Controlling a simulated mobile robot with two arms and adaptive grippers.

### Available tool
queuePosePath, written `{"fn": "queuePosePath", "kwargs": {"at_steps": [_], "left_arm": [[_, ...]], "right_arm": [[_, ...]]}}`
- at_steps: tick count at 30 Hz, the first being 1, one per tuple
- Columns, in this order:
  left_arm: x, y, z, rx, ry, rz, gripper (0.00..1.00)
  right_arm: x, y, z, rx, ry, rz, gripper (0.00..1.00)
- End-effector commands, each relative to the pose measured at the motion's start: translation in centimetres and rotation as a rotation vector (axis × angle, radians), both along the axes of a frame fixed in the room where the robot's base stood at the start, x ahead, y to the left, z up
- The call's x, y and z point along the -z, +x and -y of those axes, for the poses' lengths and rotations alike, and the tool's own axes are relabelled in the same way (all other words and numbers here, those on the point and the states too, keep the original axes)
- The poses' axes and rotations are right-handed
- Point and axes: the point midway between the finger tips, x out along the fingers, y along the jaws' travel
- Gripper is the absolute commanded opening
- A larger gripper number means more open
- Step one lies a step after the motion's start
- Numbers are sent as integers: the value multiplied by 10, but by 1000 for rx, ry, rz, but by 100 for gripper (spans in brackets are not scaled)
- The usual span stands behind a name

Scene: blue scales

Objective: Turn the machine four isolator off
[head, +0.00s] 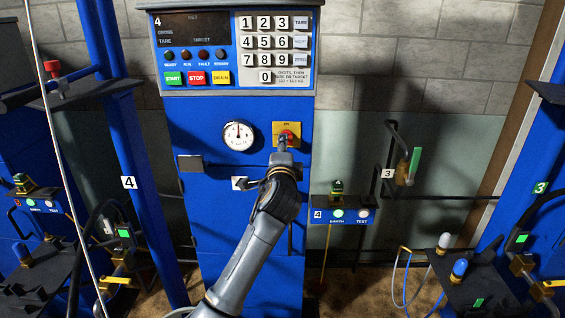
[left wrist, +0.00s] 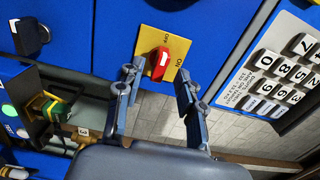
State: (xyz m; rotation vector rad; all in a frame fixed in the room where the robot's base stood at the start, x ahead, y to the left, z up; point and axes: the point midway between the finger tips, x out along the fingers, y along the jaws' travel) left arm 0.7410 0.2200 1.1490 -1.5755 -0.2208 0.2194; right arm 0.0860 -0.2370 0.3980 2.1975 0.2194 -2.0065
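The isolator is a red rotary handle on a yellow plate (head: 278,130) on the front of the blue machine marked 4 (head: 205,115), right of the dial gauge (head: 238,135). In the left wrist view the red handle (left wrist: 160,63) shows with ON and OFF lettering on the yellow plate (left wrist: 150,38). My left gripper (head: 284,150) is just in front of the isolator and partly covers it in the head view. In the left wrist view its fingers (left wrist: 158,78) are apart, with the handle seen between their tips. I cannot tell whether they touch it. My right gripper is not in view.
Above the isolator are a keypad (head: 273,48) and START, STOP and DRAIN buttons (head: 196,78). An earth/test box (head: 342,214) marked 4 is at lower right. Blue posts flank the machine.

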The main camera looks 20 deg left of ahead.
Motion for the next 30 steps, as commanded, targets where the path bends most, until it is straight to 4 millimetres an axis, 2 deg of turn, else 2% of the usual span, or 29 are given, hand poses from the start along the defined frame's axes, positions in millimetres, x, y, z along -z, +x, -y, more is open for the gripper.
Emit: {"fn": "queuePosePath", "kwargs": {"at_steps": [6,12,18,30], "left_arm": [[1,-44,13,2,0,-1,38],[1,-72,22,1,-2,-2,38],[1,-82,24,0,-1,-2,38],[1,-83,24,0,-1,-2,38]], "right_arm": [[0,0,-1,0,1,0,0],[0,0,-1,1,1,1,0],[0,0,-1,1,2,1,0],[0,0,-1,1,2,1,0]]}}
